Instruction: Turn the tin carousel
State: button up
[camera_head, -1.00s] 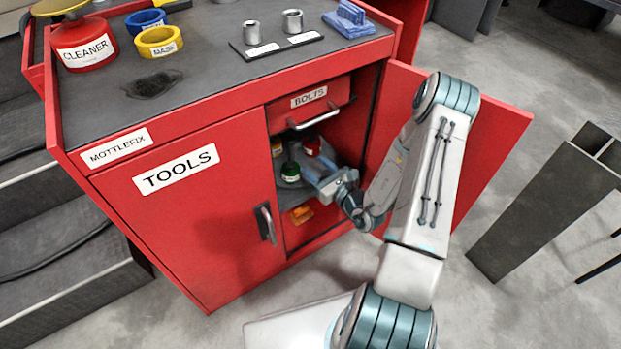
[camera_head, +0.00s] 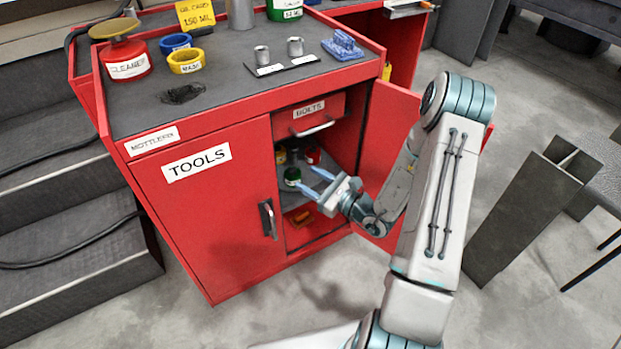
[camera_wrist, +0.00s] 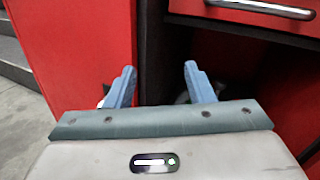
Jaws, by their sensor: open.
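The tin carousel (camera_head: 322,189) is a grey round tray inside the open right compartment of the red cabinet. A green tin (camera_head: 292,177) stands at its front left, a red tin (camera_head: 313,155) stands further back, and a yellow tin (camera_head: 280,155) is partly visible at the left. My gripper (camera_head: 312,180) is open, with its blue fingers pointing into the compartment, at the carousel's front beside the green tin. I cannot tell whether a finger touches anything. In the wrist view my gripper (camera_wrist: 159,82) is open with nothing seen between the fingers; the tins are hidden there.
The TOOLS door (camera_head: 212,215) is shut at the left. An orange item (camera_head: 301,215) lies on the lower shelf.

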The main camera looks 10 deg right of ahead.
jog(key=r, duration=0.1)
jog(key=s+a+r+n+g+y, duration=0.1)
jog(key=shift+s+a+r+p, duration=0.15)
jog(key=shift+a+r+p, duration=0.05)
jog(key=shift+r+p, duration=0.2)
